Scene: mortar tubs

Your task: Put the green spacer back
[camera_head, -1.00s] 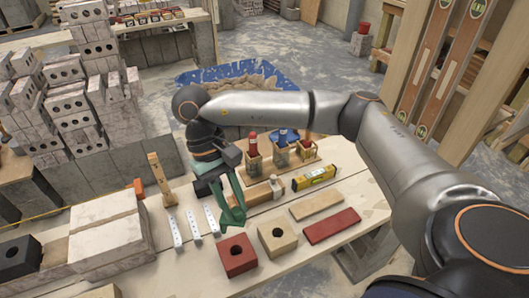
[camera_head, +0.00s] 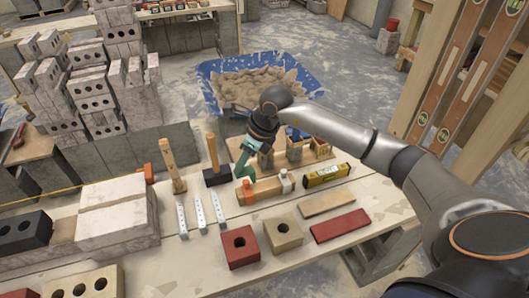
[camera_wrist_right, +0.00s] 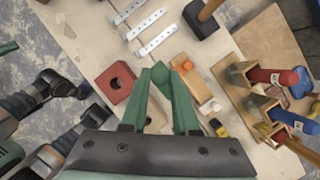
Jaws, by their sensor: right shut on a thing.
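My right gripper (camera_head: 245,178) reaches over the workbench with its green fingers pointing down, just above the left end of a low wooden bar (camera_head: 265,191). An orange piece (camera_head: 247,190) and a white piece (camera_head: 285,183) are on that bar. In the right wrist view, a rounded green piece, which I take for the green spacer (camera_wrist_right: 184,68), is at the fingertips, beside the wooden bar (camera_wrist_right: 196,82). The fingers have the same green, so its outline is hard to separate. I cannot tell whether it touches the bar.
A red holed block (camera_head: 240,247) and a tan holed block (camera_head: 283,232) stand in front. A yellow level (camera_head: 326,174) lies right of the bar. A mallet (camera_head: 216,174) and several metal strips (camera_head: 200,213) are on the left. Tool holders (camera_head: 295,150) stand behind.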

